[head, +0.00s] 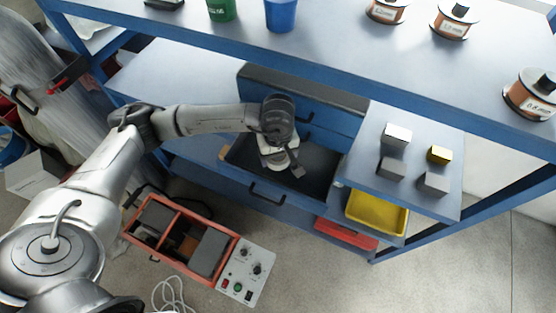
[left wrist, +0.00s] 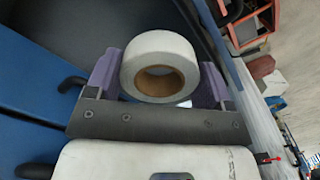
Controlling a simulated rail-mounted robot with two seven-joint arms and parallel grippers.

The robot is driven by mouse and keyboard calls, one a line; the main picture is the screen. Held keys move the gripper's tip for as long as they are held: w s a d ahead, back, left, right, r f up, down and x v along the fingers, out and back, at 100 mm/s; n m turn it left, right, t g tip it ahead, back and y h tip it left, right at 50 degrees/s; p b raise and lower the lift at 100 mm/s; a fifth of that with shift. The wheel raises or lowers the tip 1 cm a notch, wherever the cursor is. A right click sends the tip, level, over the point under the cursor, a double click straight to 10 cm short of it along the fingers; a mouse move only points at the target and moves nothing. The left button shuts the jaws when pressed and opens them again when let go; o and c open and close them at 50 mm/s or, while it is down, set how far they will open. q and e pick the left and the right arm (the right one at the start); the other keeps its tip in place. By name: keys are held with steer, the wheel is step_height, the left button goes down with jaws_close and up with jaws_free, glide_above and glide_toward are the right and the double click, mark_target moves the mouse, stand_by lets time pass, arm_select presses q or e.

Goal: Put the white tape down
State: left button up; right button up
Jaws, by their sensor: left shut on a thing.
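The white tape (left wrist: 158,42) is a white roll with a brown core. In the left wrist view it sits between the purple-padded fingers of my left gripper (left wrist: 160,82), which is shut on it. In the head view my left gripper (head: 286,166) points down over the open dark drawer (head: 318,180) of the blue bench. The tape is mostly hidden there by my wrist. I cannot tell whether the tape touches the drawer floor. My right gripper is not in view.
Grey and yellow blocks (head: 438,154) stand on the shelf right of the drawer. A yellow bin (head: 377,214) sits below them. An orange toolbox (head: 178,265) and a control box (head: 246,273) are in front. Wire spools (head: 455,22) and cups (head: 281,15) line the upper shelf.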

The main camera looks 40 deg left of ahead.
arm_select(q)
steer(key=shift+f, duration=1.95)
steer(key=shift+f+b, duration=0.55)
steer(key=shift+f, duration=0.05)
steer(key=o, duration=0.9)
steer(key=shift+r, duration=0.1)
steer(key=shift+r+p, duration=0.5)
steer(key=shift+p, duration=0.2)
step_height(320, 180, up, 11)
steer(key=shift+f, duration=0.1)
steer(key=shift+r, duration=0.65)
